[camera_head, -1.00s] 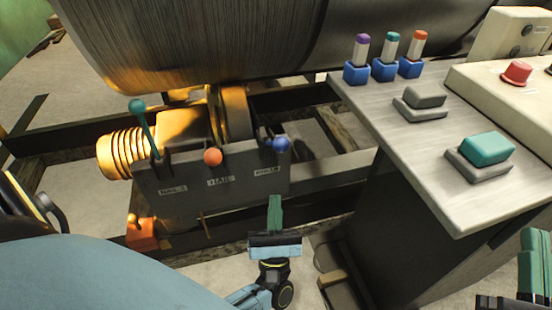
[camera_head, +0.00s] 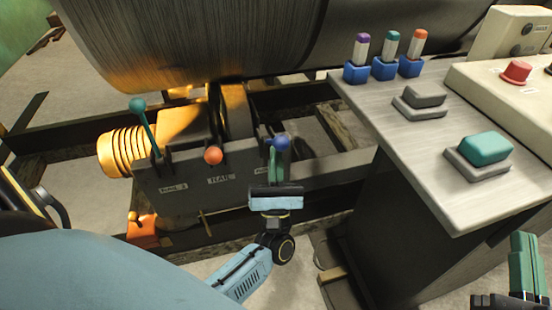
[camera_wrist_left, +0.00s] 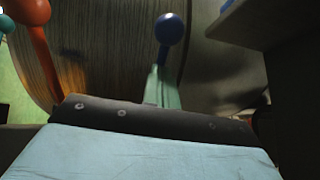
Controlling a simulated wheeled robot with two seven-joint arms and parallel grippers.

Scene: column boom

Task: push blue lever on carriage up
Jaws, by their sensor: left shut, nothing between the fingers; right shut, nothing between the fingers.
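The blue lever (camera_head: 282,143) has a round knob and stands at the right end of the dark carriage (camera_head: 210,188). Its knob and part of its stem also show in the left wrist view (camera_wrist_left: 171,28). My left gripper (camera_head: 273,160) is shut and empty, its green fingers at the blue knob and just below it in the head view. In the left wrist view the fingers (camera_wrist_left: 162,88) overlap the lower stem; I cannot tell whether they touch it. My right gripper (camera_head: 525,260) is shut and empty at the lower right, far from the carriage.
An orange-knobbed lever (camera_head: 213,156) and a teal lever (camera_head: 138,106) stand left of the blue one. A large drum (camera_head: 200,40) hangs above the carriage. A console (camera_head: 430,170) with buttons stands close on the right. Open floor shows in front.

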